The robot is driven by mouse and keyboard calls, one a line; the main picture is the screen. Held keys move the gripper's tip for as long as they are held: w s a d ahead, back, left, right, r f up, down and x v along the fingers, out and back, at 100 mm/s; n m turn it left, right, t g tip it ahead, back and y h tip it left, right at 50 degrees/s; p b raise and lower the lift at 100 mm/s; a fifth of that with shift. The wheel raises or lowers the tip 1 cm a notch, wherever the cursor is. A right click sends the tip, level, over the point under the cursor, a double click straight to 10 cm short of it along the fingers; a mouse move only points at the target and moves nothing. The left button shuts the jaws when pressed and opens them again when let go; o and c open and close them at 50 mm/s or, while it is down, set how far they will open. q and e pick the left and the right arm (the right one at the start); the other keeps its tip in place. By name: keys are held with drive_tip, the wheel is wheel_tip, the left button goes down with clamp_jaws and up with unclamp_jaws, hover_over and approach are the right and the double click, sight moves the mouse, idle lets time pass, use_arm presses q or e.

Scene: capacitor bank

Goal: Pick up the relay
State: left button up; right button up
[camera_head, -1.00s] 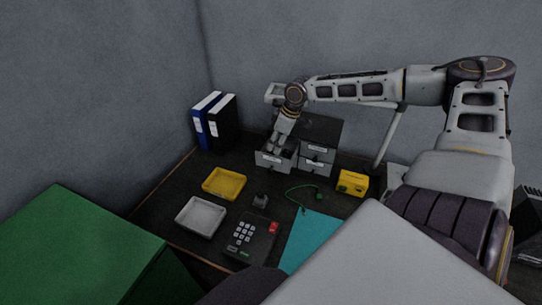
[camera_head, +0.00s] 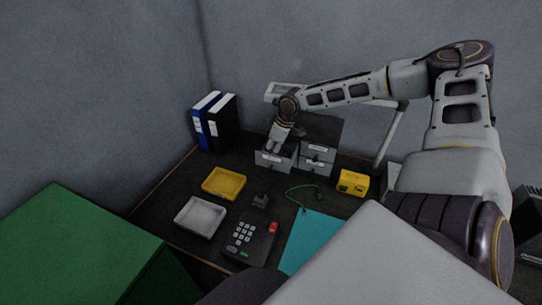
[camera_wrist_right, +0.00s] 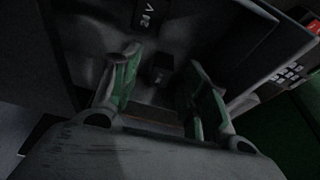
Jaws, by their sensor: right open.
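A small dark block (camera_wrist_right: 161,72), which looks like the relay, lies inside an open drawer in the right wrist view. My right gripper (camera_wrist_right: 160,85) is open, its green-lined fingers on either side of the block and apart from it. In the head view my right gripper (camera_head: 274,147) reaches down into the open drawer (camera_head: 270,163) of the grey drawer cabinet. The block is hidden there. My left gripper is not in view.
On the desk are a yellow tray (camera_head: 240,195), a white tray (camera_head: 184,222), a small black part (camera_head: 261,202), a keypad device (camera_head: 254,254), a teal mat (camera_head: 305,240) and a yellow box (camera_head: 353,181). Binders (camera_head: 222,122) stand behind. A 24 V label (camera_wrist_right: 147,14) is near the gripper.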

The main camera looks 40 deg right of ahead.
drive_tip(key=shift+f, duration=0.2)
drive_tip(key=shift+c, duration=0.4)
drive_tip(key=c, duration=0.9)
